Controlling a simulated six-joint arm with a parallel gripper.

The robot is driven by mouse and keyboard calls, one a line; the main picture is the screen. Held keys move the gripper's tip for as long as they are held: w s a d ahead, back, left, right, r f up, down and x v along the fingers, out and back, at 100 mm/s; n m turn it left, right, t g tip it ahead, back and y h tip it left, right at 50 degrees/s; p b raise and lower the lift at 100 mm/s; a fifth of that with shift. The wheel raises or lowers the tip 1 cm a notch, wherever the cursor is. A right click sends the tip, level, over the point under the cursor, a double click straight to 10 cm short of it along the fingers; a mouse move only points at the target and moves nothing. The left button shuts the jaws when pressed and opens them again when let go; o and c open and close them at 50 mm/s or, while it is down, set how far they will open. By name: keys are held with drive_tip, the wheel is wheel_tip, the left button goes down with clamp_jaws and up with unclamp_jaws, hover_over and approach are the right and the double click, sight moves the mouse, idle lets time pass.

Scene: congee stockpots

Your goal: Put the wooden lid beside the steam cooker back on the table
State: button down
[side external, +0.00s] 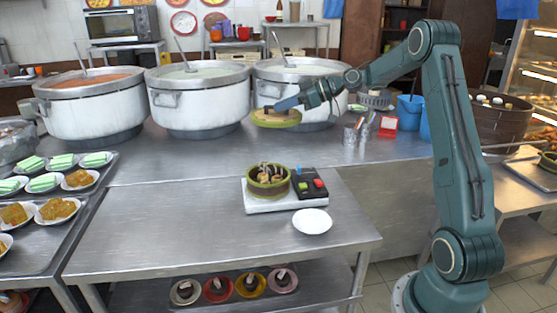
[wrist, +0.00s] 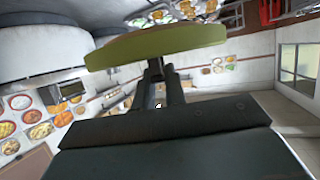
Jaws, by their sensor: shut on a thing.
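The wooden lid (side external: 276,118), a round tan disc with a green edge, is held in the air in front of the large pots. It is close to level in the side view. My gripper (side external: 287,104) is shut on it from above. In the wrist view the lid (wrist: 155,44) spans the fingertips (wrist: 160,76). What the fingers grip on it is hard to make out. The steam cooker (side external: 268,189) stands uncovered on the front table (side external: 170,235), below the lid, with food pieces inside. It sits on a white base beside a dark panel with red and green buttons.
A white plate (side external: 312,221) lies in front of the cooker. The front table is bare to the cooker's left. Three large pots, the middle one (side external: 198,100), stand behind. A red box (side external: 388,126) and blue bucket (side external: 409,112) stand to the right.

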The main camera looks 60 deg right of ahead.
sight(268, 122)
drive_tip(key=shift+m+h, duration=0.3)
drive_tip(key=a+f, duration=0.1)
drive_tip(key=a, duration=0.2)
drive_tip(key=w+a+f, duration=0.1)
drive_tip(key=a, duration=0.2)
drive_tip(key=w+a+f, duration=0.1)
drive_tip(key=a, duration=0.2)
drive_tip(key=shift+f, duration=0.35)
drive_tip(key=s+a+f+m+t+h, duration=0.1)
drive_tip(key=s+a+f, duration=0.2)
drive_tip(key=a+f, duration=0.3)
drive_tip(key=shift+a, duration=2.05)
drive_tip(key=shift+f, duration=0.1)
wheel_tip(268, 122, down, 16)
drive_tip(key=shift+f, duration=0.1)
drive_tip(key=shift+f, duration=1.8)
drive_tip(key=shift+f, duration=0.15)
